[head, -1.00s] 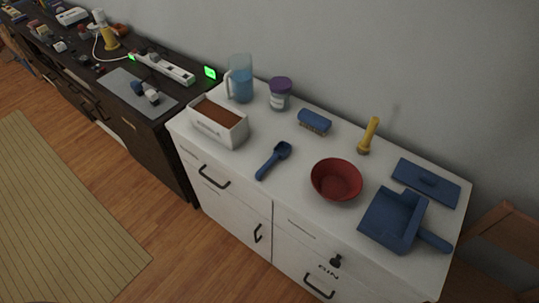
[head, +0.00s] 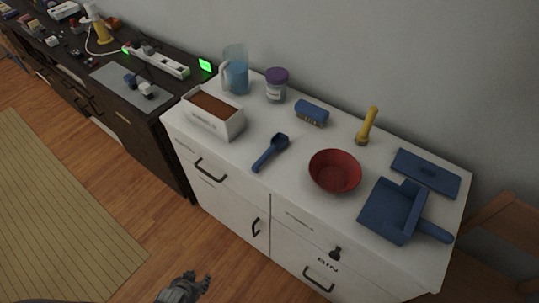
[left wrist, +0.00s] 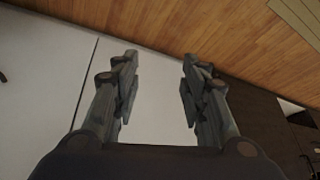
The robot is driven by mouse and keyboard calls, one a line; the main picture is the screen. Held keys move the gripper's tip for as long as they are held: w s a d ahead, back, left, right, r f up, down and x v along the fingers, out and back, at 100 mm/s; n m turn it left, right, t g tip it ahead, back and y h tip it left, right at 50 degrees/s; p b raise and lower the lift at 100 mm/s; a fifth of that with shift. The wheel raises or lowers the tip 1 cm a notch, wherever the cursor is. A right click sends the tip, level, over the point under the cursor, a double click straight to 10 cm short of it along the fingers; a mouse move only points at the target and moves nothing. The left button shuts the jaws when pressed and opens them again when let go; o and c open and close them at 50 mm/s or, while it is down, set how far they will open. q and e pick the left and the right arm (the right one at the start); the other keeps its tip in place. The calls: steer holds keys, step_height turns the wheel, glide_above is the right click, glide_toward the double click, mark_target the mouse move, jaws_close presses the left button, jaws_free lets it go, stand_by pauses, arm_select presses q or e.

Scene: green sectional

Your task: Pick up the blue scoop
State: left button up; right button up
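The blue scoop (head: 270,152) lies on the white cabinet top (head: 225,153), near its front edge, between the white box and the red bowl. Its handle points toward the front edge. My left gripper (head: 205,284) shows at the bottom of the head view, in front of the cabinet and well short of the scoop. In the left wrist view the two fingers of this gripper (left wrist: 159,90) stand wide apart with nothing between them. The scoop is not in the left wrist view. My right gripper is in neither view.
A white box with brown contents (head: 213,113) stands left of the scoop, a red bowl (head: 335,171) to its right. Behind are a blue pitcher (head: 235,70), a purple-lidded jar (head: 276,85) and a blue brush (head: 312,112). A blue dustpan (head: 391,209) lies at the right.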

arm_select(q)
steer(key=w+d+r+t+h+b, duration=0.1)
steer(key=w+d+r+t, duration=0.1)
steer(key=w+r, duration=0.8)
steer(key=m+t+h+b, duration=0.4)
steer(key=m+h, duration=0.1)
steer(key=h, duration=0.2)
glide_toward(264, 156)
steer(key=w+d, duration=0.2)
steer(key=shift+d+f, duration=0.25)
steer(key=shift+f, duration=0.15)
steer(key=shift+w+a+p+x, duration=0.1)
steer(key=shift+a+p+x, duration=0.1)
steer(key=shift+x, duration=0.9)
steer(key=shift+w+a+p+x, duration=0.1)
steer(key=shift+a+p+x, duration=0.05)
steer(key=shift+x, duration=0.95)
steer(key=shift+w+d+f+y, duration=0.3)
steer(key=shift+w+d, duration=0.05)
steer(key=shift+w, duration=0.05)
